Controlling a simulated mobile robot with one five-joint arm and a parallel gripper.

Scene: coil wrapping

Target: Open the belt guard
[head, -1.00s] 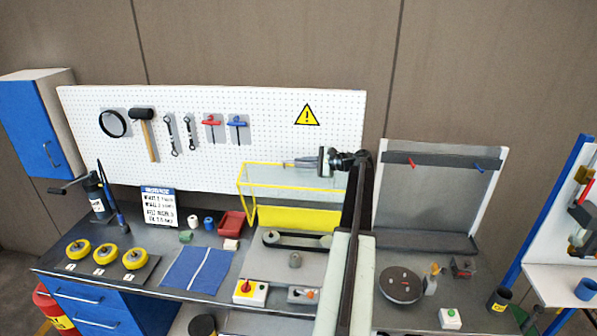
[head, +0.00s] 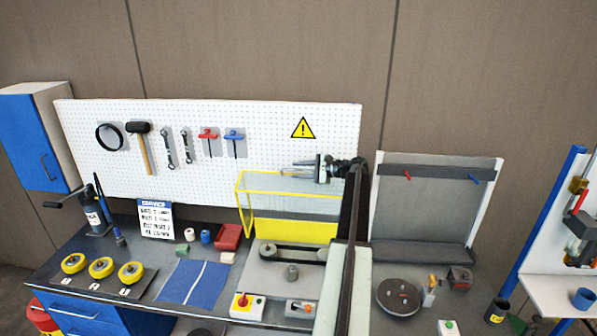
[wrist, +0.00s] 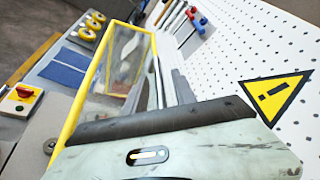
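The belt guard (head: 248,213) is a yellow frame with clear panels and a solid yellow strip low down. It stands behind the belt (head: 292,253) at the middle of the bench. In the wrist view the guard (wrist: 86,92) shows as a yellow-edged clear panel, left of centre. My gripper (head: 291,170) points left along the guard's top edge in the head view, with a narrow gap between its fingers. It looks empty. In the wrist view its grey fingers (wrist: 160,84) appear close beside the clear panel. I cannot tell whether they touch the frame.
A red switch (head: 241,301) and a grey knob (head: 292,271) are in front of the belt. The pegboard (head: 270,130) with hung tools is close behind my gripper. A red bin (head: 228,236) and a blue mat (head: 194,283) lie to the left.

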